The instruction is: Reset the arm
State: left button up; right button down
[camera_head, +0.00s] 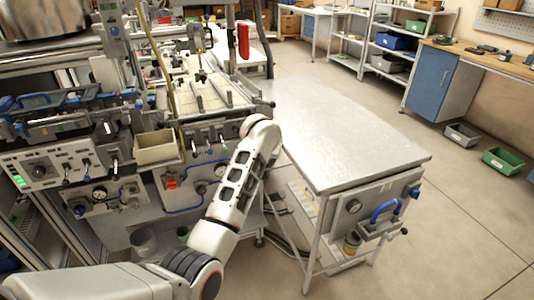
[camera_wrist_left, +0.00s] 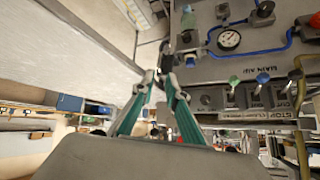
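My left arm (camera_head: 235,185) enters the head view from the lower left and reaches up across the front of the machine. Its wrist end is by the table's left edge. That wrist hides the left gripper in the head view. In the left wrist view my left gripper (camera_wrist_left: 157,74) has two teal fingers that converge until their tips are nearly together. I see nothing held between them. The tips are near the gap between the pale tabletop and the machine's gauge panel (camera_wrist_left: 246,60). My right arm and gripper are not in view.
A bare metal table (camera_head: 340,135) stands right of the arm. The machine (camera_head: 90,140) with knobs, gauges and a beige bin (camera_head: 156,148) fills the left. Shelves and a blue cabinet (camera_head: 430,80) stand at the back right. Green (camera_head: 503,160) and grey (camera_head: 461,134) bins lie on open floor.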

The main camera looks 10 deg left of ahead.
pick_arm(q)
jog(key=s+a+f+m+h, duration=0.1)
jog(key=s+a+f, duration=0.1)
jog(key=s+f, duration=0.8)
jog(key=s+a+f+m, duration=0.1)
jog(key=s+a+f, duration=0.2)
jog(key=s+f, duration=0.6)
jog(key=s+d+f+m+t+h, duration=0.1)
jog(key=s+f, duration=0.1)
jog(key=s, duration=1)
jog(key=s+d+f+m+t+h, duration=0.1)
jog(key=s+f+h, duration=0.1)
jog(key=s, duration=1)
jog(key=shift+d+f, duration=0.15)
jog(key=shift+f, duration=0.65)
